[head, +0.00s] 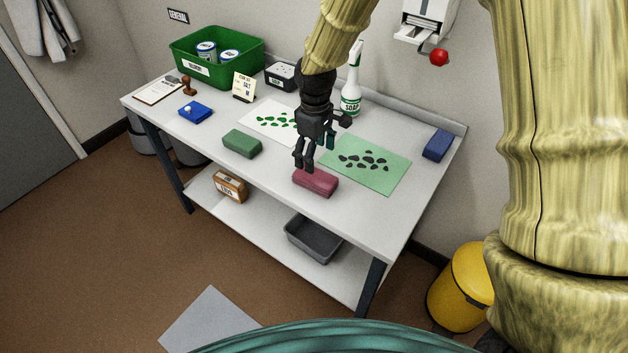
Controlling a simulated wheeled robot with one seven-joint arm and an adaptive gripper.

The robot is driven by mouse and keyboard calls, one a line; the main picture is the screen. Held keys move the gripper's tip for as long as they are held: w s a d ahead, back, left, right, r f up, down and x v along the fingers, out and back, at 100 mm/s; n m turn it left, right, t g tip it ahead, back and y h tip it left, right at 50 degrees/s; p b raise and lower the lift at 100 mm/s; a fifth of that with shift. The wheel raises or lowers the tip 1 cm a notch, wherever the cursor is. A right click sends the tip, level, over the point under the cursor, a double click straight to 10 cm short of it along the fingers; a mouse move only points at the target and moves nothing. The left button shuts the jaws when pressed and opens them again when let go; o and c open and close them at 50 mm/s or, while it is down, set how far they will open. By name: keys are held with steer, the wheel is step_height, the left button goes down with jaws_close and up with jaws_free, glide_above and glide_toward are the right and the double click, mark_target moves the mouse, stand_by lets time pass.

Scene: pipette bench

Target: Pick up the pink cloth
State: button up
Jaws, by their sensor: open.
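The pink cloth (318,184) is a folded, dark pink block lying near the front edge of the white bench (280,196). My black gripper (304,167) points down just above and at the left end of the pink cloth. Its fingers look apart, with nothing between them. I cannot tell whether a fingertip touches the cloth. My arm comes down from the top and hides part of the bench behind the gripper.
A green cloth (242,143) lies to the left and a blue one (437,144) at the right end. A spray bottle (351,98) and green bin (243,53) stand behind.

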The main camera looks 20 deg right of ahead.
mark_target(315, 176)
steer(key=shift+d+f+p, duration=0.1)
steer(key=shift+f+p, duration=0.95)
steer(key=shift+f, duration=3.65)
steer(key=c, duration=1.1)
